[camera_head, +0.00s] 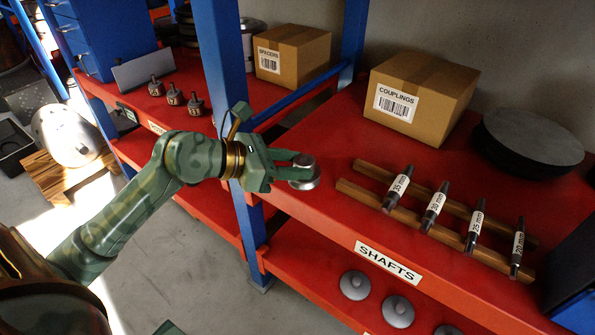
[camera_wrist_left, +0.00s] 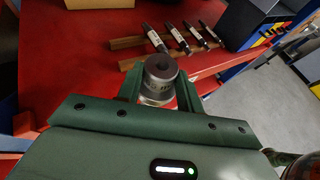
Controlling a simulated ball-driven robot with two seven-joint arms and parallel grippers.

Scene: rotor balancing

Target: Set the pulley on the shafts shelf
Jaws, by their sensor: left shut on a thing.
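My left gripper (camera_head: 293,164) is shut on the pulley (camera_head: 304,178), a small grey metal piece with a wide round flange and a narrower hub. In the left wrist view the pulley (camera_wrist_left: 160,80) sits between the two green fingers with its bore facing up. The red shafts shelf (camera_head: 310,214) has a white SHAFTS label (camera_head: 388,262) on its front edge. The pulley is at the left end of this shelf, over or on its surface; I cannot tell if it touches.
Several labelled shafts (camera_head: 435,207) lie across two wooden rails (camera_head: 384,206) right of the pulley. A COUPLINGS box (camera_head: 420,92) and dark round plates (camera_head: 529,140) stand behind. A blue upright (camera_head: 226,70) rises beside my left arm. Shelf around the pulley is bare.

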